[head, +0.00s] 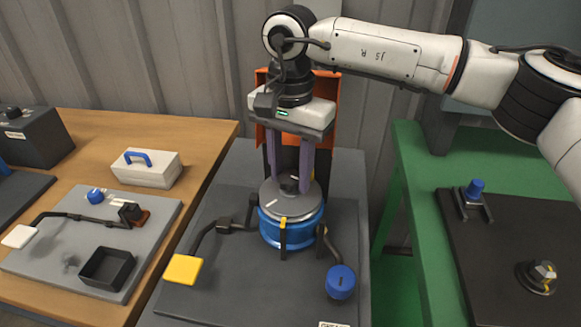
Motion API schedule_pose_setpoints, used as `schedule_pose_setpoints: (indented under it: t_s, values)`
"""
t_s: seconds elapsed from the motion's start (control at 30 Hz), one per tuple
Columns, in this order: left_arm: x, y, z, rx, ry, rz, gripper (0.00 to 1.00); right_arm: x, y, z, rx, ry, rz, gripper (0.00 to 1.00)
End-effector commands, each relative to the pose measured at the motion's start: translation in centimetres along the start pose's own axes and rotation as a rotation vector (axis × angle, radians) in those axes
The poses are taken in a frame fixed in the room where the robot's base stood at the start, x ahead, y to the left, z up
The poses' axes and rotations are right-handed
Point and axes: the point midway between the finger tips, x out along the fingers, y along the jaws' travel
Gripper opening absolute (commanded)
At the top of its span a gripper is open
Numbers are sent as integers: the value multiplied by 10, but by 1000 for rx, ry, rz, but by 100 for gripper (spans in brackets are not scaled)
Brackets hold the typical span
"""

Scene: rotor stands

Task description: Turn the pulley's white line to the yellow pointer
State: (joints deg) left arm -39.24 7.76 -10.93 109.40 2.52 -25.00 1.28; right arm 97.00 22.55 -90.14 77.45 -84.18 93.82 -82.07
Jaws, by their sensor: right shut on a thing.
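The pulley (291,209) is a grey metal disc on a blue round body, on a dark grey stand plate (235,290). A short white line (275,203) shows on its top face, left of the middle. The yellow pointer (283,229) stands upright at the pulley's near side; the white line lies a little left of it and does not look lined up with it. My right gripper (289,182) points down from above, its purple fingers shut on the pulley's dark centre hub. The fingers partly hide the hub and the disc's far side. My left gripper is not in view.
Arms from the pulley's stand carry a yellow pad (183,269) and a blue knob (341,282). An orange panel (342,100) stands behind the gripper. A wooden table (215,135) at left and a green bench (408,180) at right hold other fixtures.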

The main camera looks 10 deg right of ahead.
Motion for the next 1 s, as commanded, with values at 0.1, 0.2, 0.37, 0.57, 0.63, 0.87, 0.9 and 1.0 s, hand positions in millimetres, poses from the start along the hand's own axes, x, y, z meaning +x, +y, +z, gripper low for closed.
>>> schedule_pose_setpoints:
  t_s: [0.1, 0.2, 0.37, 0.57, 0.63, 0.87, 0.9, 1.0]
  values:
    - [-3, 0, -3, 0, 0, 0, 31, -1, 0, 0, -86, 0, -1, 23]
    - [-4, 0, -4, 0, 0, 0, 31, -1, 0, 0, -167, -1, -1, 23]
    - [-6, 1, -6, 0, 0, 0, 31, -2, 0, 0, -309, -1, -2, 23]
    - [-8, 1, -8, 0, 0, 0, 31, -1, 0, 0, -496, 0, -2, 23]
    - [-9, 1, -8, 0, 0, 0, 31, -1, 0, 0, -535, 0, -2, 23]
    - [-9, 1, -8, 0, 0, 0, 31, -1, 0, 0, -553, 0, -2, 23]
    - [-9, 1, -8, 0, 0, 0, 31, -1, 0, 0, -553, 0, -2, 23]
    - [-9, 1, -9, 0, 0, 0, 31, -1, 0, 0, -587, 0, -2, 23]
